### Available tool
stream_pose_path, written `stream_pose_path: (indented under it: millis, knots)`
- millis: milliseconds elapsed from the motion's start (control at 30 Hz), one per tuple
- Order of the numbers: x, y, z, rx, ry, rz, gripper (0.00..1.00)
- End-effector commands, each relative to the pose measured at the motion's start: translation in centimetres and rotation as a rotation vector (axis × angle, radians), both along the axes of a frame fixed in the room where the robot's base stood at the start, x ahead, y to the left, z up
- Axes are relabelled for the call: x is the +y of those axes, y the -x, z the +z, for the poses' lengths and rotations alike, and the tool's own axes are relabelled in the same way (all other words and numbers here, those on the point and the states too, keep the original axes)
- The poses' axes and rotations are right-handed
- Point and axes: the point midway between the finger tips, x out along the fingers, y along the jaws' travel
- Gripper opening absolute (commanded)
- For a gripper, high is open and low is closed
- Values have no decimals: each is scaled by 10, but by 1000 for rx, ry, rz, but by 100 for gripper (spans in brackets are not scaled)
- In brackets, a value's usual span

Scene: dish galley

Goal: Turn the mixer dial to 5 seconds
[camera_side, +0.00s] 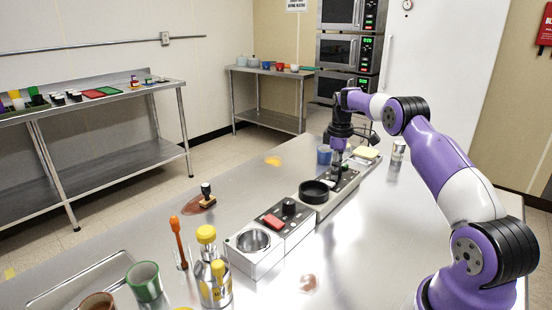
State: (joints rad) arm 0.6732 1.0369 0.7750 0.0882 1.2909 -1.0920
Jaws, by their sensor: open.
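A row of low grey units stands on the steel table. The nearer unit (262,262) has a round metal well, a red piece (272,221) and a black knob (289,206). The farther unit (327,208) has a round black dish (314,192) and small dark controls behind it. I cannot tell which unit is the mixer, and no dial marks are readable. My gripper (337,173) is open, pointing down over the controls of the farther unit, behind the black dish. It partly hides those controls; I cannot tell whether it touches any.
A blue cup (324,154), a pale block (366,153) and a can (398,150) stand near my gripper. A wooden-handled stamp (207,196), an orange utensil (178,240), a yellow-capped bottle (213,280) and a green mug (145,281) stand nearer the camera. The table right of the units is mostly clear.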

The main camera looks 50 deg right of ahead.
Motion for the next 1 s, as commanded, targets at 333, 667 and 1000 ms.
stream_pose_path:
  millis: [333,667,1000]
  knots:
    - [-1,0,7,-4,4,383,66]
    - [2,2,71,-2,5,379,66]
    - [3,3,101,-7,-1,380,66]
